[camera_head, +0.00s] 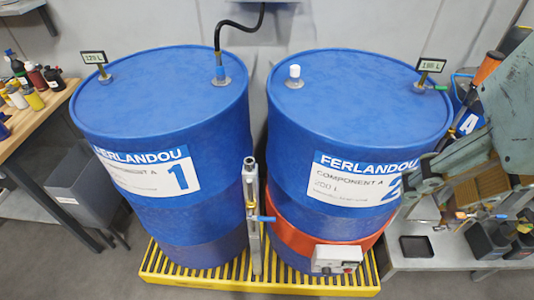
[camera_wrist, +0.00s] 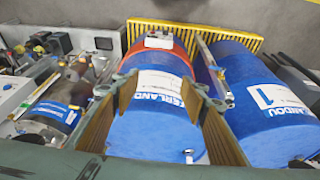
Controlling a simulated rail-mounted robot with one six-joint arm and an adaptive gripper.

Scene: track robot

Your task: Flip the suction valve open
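A slim metal pipe (camera_head: 253,215) stands upright between two blue drums, with a blue lever (camera_head: 265,219) sticking out to the right at mid-height. This lever looks like the suction valve's handle, though no label shows. The pipe also shows between the drums in the wrist view (camera_wrist: 206,62); its lever is too small to make out clearly there. My gripper (camera_wrist: 155,93) is open and empty, its two brown-padded fingers wide apart with drum 2 seen between them. In the head view, my gripper (camera_head: 475,165) is at the right, beyond drum 2, well apart from the lever.
Drum 1 (camera_head: 165,125) carries a black hose (camera_head: 220,45). Drum 2 (camera_head: 350,115) has an orange band (camera_head: 295,238) and a control box (camera_head: 337,259). Both stand on a yellow grate (camera_head: 200,285). A bottle-laden bench (camera_head: 40,115) is left; a grey bench (camera_head: 440,250) is right.

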